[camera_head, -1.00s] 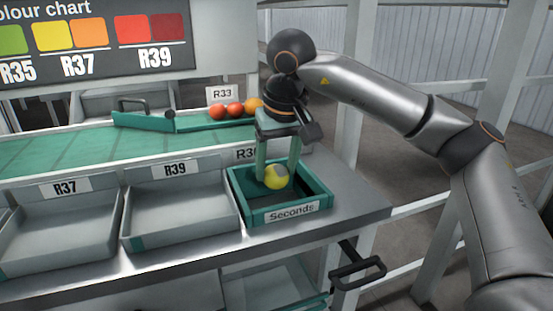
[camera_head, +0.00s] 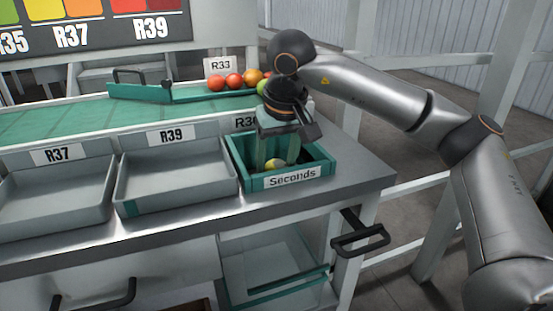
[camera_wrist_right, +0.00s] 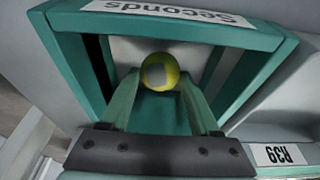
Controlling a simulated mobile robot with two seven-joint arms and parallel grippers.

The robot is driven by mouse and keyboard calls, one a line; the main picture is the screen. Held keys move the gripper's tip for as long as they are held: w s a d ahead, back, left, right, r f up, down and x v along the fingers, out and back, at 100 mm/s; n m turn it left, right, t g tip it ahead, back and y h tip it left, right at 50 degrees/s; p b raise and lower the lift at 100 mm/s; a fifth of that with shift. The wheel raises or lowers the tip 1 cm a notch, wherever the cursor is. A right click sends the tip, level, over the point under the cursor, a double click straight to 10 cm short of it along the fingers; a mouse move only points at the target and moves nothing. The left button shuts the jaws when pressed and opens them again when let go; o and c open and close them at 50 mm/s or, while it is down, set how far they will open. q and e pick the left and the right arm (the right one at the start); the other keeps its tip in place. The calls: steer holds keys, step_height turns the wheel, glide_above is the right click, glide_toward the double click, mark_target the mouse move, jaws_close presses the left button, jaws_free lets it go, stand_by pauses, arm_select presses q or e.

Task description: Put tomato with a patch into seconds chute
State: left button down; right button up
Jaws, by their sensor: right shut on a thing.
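The yellow-green tomato with a greyish patch (camera_wrist_right: 160,72) is between the fingertips of my right gripper (camera_head: 276,160). In the head view the tomato (camera_head: 273,164) shows only in part, low inside the green seconds chute (camera_head: 258,182), behind its labelled front wall. My right gripper is shut on the tomato and reaches down into the chute from above. The right wrist view shows the chute rim (camera_wrist_right: 262,38) around the fingers, with the patch facing the camera. I cannot tell whether the tomato touches the chute floor. My left gripper is not in view.
Grey trays labelled R39 (camera_head: 128,207) and R37 (camera_head: 92,226) stand left of the chute. Behind is a green conveyor (camera_head: 60,124) with a diverter arm (camera_head: 140,92). Several red and orange tomatoes (camera_head: 234,80) sit near the R33 sign. A black handle (camera_head: 360,238) sticks out below the bench.

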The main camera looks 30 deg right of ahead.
arm_select(q)
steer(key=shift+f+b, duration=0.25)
steer(key=shift+b, duration=0.05)
arm_select(e)
steer(key=shift+f, duration=0.6)
steer(key=o, duration=1)
steer(key=c, duration=0.3)
steer(key=shift+c, duration=0.2)
arm_select(q)
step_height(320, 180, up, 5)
steer(key=p, duration=0.5)
arm_select(e)
step_height(320, 180, up, 5)
steer(key=shift+r, duration=0.1)
steer(key=shift+r+p, duration=0.5)
steer(key=shift+p, duration=0.1)
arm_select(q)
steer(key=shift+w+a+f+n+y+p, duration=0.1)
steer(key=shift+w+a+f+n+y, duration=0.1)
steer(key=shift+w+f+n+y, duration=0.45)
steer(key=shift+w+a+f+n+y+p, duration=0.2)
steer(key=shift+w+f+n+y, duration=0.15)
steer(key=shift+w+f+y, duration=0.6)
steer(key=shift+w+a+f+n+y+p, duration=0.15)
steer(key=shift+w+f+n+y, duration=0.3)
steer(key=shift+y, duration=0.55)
arm_select(e)
steer(key=shift+r, duration=0.35)
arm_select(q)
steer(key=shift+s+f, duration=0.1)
